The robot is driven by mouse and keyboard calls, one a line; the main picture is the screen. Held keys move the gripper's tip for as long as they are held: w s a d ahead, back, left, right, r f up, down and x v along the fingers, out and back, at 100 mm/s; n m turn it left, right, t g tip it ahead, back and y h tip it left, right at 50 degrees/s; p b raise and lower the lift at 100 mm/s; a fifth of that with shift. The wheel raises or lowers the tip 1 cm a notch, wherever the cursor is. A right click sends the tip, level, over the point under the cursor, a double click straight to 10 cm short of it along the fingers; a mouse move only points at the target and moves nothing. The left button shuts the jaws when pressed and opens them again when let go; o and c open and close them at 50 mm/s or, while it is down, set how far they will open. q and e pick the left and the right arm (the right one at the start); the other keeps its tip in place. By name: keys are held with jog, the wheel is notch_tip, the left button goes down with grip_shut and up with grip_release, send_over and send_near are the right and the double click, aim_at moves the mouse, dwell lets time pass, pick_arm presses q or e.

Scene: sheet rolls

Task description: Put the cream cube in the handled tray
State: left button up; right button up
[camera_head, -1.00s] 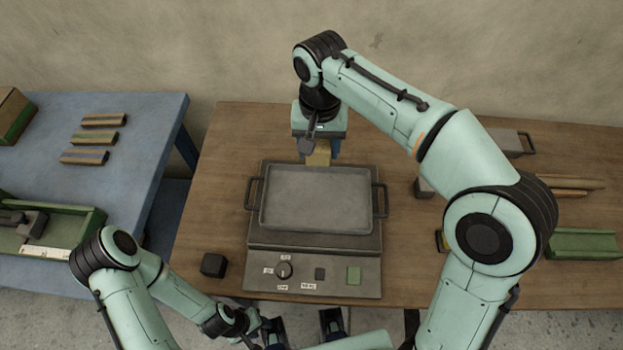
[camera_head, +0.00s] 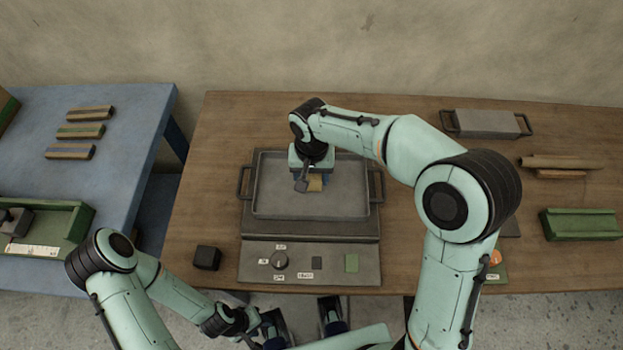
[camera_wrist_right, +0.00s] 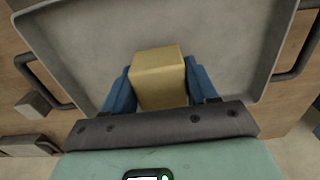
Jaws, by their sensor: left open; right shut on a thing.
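The cream cube (camera_head: 315,185) is a yellowish block between the fingers of my right gripper (camera_head: 311,181). In the right wrist view the blue fingers are shut on both sides of the cube (camera_wrist_right: 158,76). The handled tray (camera_head: 345,203) is grey and shallow, with a dark handle on each side, and sits on the press-like base. The cube is over the inside of the tray; its height above the floor is hard to tell. My left gripper (camera_head: 302,322) is open and empty at the bottom edge, in front of the table.
A second grey handled piece (camera_head: 488,123), brown rolls (camera_head: 560,162) and a green holder (camera_head: 580,224) are at right.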

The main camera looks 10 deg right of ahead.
jog(key=shift+f, duration=1)
jog(key=shift+f, duration=0.1)
jog(key=o, duration=1.1)
jog(key=shift+r, duration=0.25)
notch_tip(320, 180, up, 12)
jog(key=shift+f+p, duration=0.1)
jog(key=shift+p, duration=0.7)
